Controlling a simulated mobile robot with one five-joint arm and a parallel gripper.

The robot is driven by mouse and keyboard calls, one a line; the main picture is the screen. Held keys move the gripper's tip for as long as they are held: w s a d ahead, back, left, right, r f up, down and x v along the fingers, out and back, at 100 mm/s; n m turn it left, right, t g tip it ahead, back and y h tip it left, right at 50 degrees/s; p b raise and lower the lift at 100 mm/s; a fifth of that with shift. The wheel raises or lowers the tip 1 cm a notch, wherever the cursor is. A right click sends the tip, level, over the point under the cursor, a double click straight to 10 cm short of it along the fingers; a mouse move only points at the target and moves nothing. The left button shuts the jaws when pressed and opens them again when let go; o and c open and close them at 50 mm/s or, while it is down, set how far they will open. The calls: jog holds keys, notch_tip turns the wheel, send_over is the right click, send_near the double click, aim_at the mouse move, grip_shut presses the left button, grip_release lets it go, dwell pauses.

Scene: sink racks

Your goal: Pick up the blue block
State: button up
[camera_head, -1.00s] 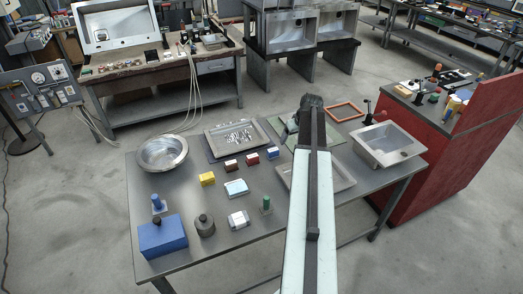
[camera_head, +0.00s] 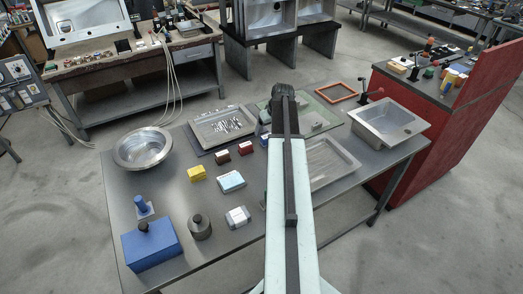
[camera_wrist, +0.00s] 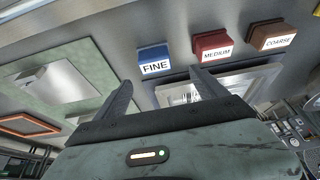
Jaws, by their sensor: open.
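The blue block (camera_wrist: 154,60), with a white label reading FINE, lies on the grey table in the wrist view. The block appears between the fingertip directions, apart from both. In the head view my gripper (camera_head: 283,92) is the dark end of the arm; its fingers cannot be made out there.
A red MEDIUM block (camera_wrist: 213,46) and a brown COARSE block (camera_wrist: 272,36) stand in a row beside the blue one.

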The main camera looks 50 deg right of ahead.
aim_at(267, 136)
jog(key=shift+w+d+f+b, duration=0.1)
jog(key=shift+d+f+b, duration=0.15)
jog(key=shift+f+b, duration=0.45)
jog(key=shift+w+d+f+b, duration=0.1)
jog(key=shift+d+f+b, duration=0.15)
jog(key=shift+f+b, duration=0.4)
jog(key=b+x, duration=0.4)
jog(key=x, duration=0.1)
jog(key=shift+s+a+f+b, duration=0.15)
jog(key=shift+f+b, duration=0.15)
jog(key=shift+b, duration=0.1)
jog(key=shift+r, duration=0.2)
jog(key=c, duration=1.5)
